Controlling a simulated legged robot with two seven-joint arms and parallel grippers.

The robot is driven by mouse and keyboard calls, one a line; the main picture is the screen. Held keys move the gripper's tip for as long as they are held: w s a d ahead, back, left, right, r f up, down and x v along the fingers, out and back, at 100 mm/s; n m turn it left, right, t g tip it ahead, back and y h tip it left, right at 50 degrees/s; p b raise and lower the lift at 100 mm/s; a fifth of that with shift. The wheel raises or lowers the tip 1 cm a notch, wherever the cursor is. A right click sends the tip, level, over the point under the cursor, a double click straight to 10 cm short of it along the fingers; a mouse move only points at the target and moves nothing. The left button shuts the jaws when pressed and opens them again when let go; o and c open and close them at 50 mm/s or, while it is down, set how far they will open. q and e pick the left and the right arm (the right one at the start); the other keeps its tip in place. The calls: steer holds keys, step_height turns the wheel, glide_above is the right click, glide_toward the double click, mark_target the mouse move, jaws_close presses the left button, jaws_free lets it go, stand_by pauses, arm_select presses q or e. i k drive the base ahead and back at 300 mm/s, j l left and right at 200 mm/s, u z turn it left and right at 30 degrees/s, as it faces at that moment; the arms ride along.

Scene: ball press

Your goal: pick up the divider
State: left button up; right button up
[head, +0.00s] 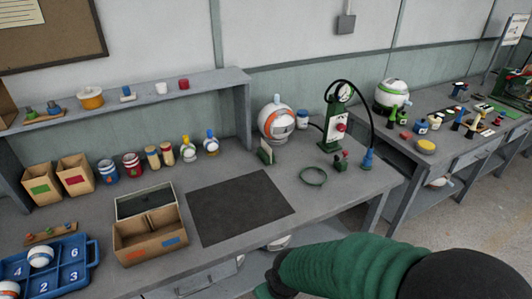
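A cardboard box (148,254) with an orange and a blue label on its front stands on the bench. A thin upright cardboard wall (151,223) parts its inside into two; it looks like the divider, but I cannot be sure. A pale-rimmed dark panel (144,203) is at the box's back. My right arm comes in from the lower right in a green sleeve. My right gripper (263,291) is low at the bottom edge, in front of the bench and apart from the box. Its fingers are mostly hidden or cut off. My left gripper is out of view.
A dark mat (239,207) lies bare right of the box. A blue numbered tray (72,270) with white balls is at left. A green press (334,125), a green ring (313,176) and an orange-banded white sphere (276,121) stand farther right. Jars line the back.

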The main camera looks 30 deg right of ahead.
mark_target(264, 145)
steer(key=i+l+u, duration=0.25)
steer(key=l, duration=0.45)
steer(key=i+l+u, duration=0.25)
steer(key=l, duration=0.45)
steer(key=l+u, duration=0.25)
steer(key=l, duration=0.45)
steer(key=l+u, duration=0.2)
steer(key=l, duration=0.6)
steer(key=i, duration=0.05)
